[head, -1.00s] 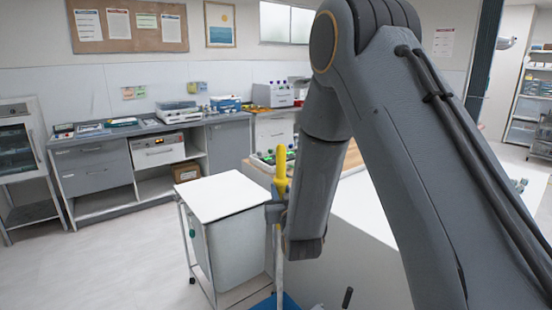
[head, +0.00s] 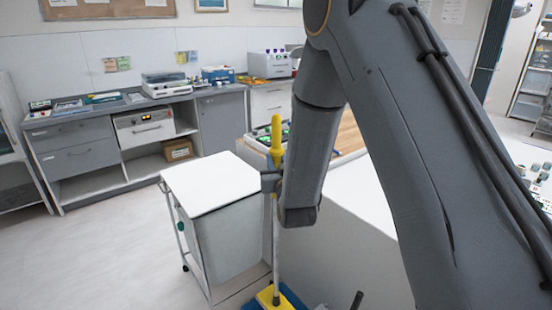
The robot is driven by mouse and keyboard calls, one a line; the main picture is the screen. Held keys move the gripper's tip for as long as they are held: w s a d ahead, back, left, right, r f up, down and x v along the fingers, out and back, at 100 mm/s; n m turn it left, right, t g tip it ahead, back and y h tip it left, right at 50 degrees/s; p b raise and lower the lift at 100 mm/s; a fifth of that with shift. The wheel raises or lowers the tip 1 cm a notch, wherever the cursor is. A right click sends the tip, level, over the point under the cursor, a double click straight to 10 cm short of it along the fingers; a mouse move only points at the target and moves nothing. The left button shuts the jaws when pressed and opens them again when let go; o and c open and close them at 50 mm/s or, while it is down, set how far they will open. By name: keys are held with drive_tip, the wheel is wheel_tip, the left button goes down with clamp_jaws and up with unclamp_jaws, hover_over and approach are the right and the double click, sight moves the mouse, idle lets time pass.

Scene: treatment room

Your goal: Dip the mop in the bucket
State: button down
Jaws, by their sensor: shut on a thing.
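The mop stands nearly upright, with a yellow grip (head: 276,138) at its top and a pale pole running down to the bottom edge of the head view. My gripper (head: 270,183) is shut on the mop just below the yellow grip. At the foot of the pole is a yellow piece (head: 268,298), with a blue part (head: 290,299) around it. The picture cuts these off, so I cannot tell whether the blue part is a mop pad or a bucket. No bucket can be clearly made out.
A white-topped cart (head: 212,182) on castors stands just left of the mop. A large white block or counter (head: 360,215) is to its right, partly behind my arm. Grey cabinets (head: 75,155) line the back wall. The floor (head: 95,250) at left is clear.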

sight(277, 220)
drive_tip(key=shift+f+b, duration=7.8)
drive_tip(key=shift+f, duration=3.7)
drive_tip(key=shift+r+p, duration=7.2)
drive_tip(key=shift+r, duration=4.15)
